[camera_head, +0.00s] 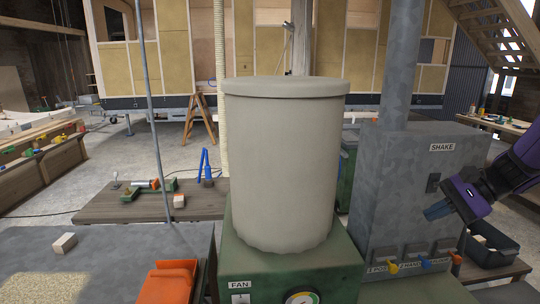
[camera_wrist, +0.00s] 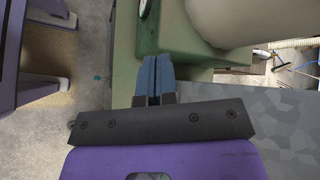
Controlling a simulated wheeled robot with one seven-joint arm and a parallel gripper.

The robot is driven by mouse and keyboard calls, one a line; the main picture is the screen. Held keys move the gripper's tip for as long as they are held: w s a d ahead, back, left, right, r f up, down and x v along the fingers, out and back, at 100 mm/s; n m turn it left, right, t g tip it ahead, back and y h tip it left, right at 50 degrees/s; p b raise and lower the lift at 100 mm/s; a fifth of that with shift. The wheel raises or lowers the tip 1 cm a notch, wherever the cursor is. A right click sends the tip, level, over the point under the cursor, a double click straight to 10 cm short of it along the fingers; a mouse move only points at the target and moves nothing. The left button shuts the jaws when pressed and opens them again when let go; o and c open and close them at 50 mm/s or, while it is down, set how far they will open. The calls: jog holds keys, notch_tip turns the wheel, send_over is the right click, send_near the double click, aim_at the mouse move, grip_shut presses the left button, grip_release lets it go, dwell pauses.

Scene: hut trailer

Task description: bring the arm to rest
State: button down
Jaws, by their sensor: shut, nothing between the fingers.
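My gripper (camera_head: 437,211) is at the right in the head view, at the end of my purple arm, in front of the grey metal cabinet labelled SHAKE (camera_head: 415,165). Its blue fingers are together and hold nothing. In the wrist view my gripper (camera_wrist: 154,62) shows the two blue fingers side by side, pointing toward a green machine base (camera_wrist: 205,50). In the head view the fingertips are above the row of small levers, and I cannot tell whether they touch the cabinet.
A large beige drum (camera_head: 285,165) stands on the green FAN box (camera_head: 295,265) in the middle. An orange scoop-like tray (camera_head: 168,283) and a small block (camera_head: 64,242) lie on the left table. A black bin (camera_head: 492,245) is right of the cabinet. Open floor shows behind.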

jog(key=s+a+r+n+t+h, duration=0.1)
jog(key=s+a+r+n+h, duration=0.2)
jog(key=s, duration=0.6)
jog(key=s+a+r+n+t+h, duration=0.2)
jog(key=s+r+n+h, duration=0.5)
jog(key=s+r+n, duration=0.1)
jog(key=shift+s+a+r+n, duration=0.4)
jog(key=shift+s+r, duration=0.15)
jog(key=shift+s, duration=0.5)
